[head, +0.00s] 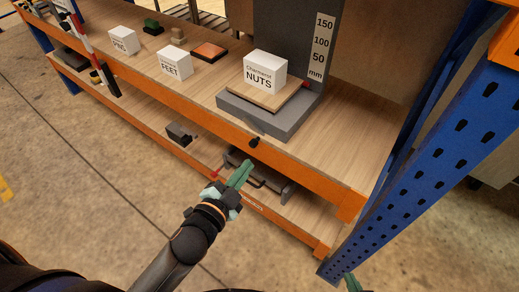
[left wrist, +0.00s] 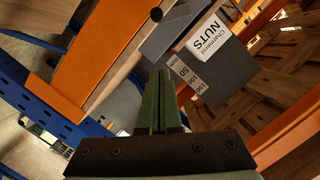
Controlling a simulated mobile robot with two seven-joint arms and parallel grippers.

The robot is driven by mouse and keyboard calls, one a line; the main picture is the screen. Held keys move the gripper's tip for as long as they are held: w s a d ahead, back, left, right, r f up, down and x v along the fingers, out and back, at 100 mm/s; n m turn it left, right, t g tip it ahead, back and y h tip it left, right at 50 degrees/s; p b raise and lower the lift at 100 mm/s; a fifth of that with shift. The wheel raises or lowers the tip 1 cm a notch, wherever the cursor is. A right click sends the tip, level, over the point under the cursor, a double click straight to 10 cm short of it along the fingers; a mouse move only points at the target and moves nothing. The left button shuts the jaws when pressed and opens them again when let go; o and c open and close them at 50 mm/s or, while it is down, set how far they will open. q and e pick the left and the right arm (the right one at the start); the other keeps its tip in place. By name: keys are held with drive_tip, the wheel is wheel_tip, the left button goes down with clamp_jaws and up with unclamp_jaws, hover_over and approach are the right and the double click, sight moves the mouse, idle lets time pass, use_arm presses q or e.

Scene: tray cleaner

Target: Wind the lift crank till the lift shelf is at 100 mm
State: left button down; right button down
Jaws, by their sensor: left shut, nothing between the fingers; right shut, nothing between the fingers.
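The lift (head: 270,122) is a grey base with a dark upright on the upper shelf. Its lift shelf (head: 262,97) is a thin wooden plate bearing a white NUTS box (head: 265,72). A red pointer (head: 305,84) sits below the 50 mark on the scale (head: 319,47). The crank's black knob (head: 254,142) sticks out at the front; it also shows in the left wrist view (left wrist: 156,13). My left gripper (head: 243,172) is shut and empty, just below and in front of the knob, apart from it. My right gripper (head: 352,284) barely shows at the bottom edge.
PINS (head: 122,40) and FEET (head: 174,63) boxes stand left on the upper shelf, with an orange tray (head: 208,52) behind. The orange front beam (head: 308,172) runs under the crank. A blue rack post (head: 430,165) stands at the right. A grey device (head: 275,178) lies on the lower shelf.

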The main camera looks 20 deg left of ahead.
use_arm(q)
drive_tip(key=w+f+b, duration=0.5)
drive_tip(key=w+b, duration=0.1)
drive_tip(key=w, duration=0.4)
drive_tip(key=shift+w+a, duration=0.3)
drive_tip(key=shift+a, duration=0.1)
drive_tip(key=shift+f+m+b, duration=0.25)
drive_tip(key=shift+m+b, duration=0.15)
drive_tip(key=shift+b, duration=0.1)
